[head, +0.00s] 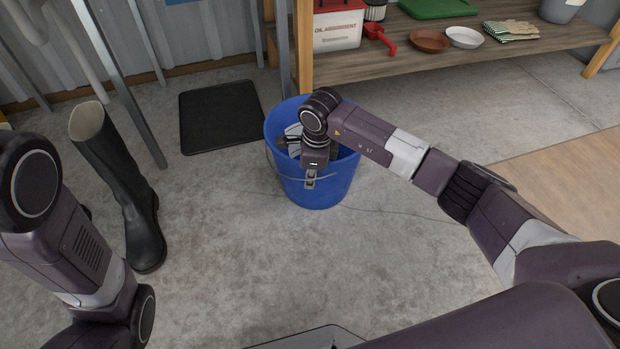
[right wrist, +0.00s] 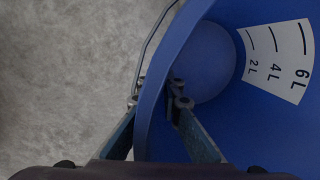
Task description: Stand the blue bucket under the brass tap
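The blue bucket (head: 338,182) is upright on the concrete floor in the head view, in front of the shelf's left leg. I cannot tell whether its base is slightly off the floor. My right gripper (head: 310,180) points down at its near rim. In the right wrist view, the gripper (right wrist: 158,98) has one finger outside and one inside the bucket wall (right wrist: 205,120), closed on it. The wire handle hangs beside the fingers. The brass tap is not in view. My left arm shows at the left, but its gripper does not.
A black mat (head: 220,115) lies left of the bucket, by the metal wall. A tall dark rubber boot (head: 122,185) stands at the left near metal posts. A wooden shelf (head: 400,65) with boxes, dishes and gloves stands behind. The floor in front of the bucket is clear.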

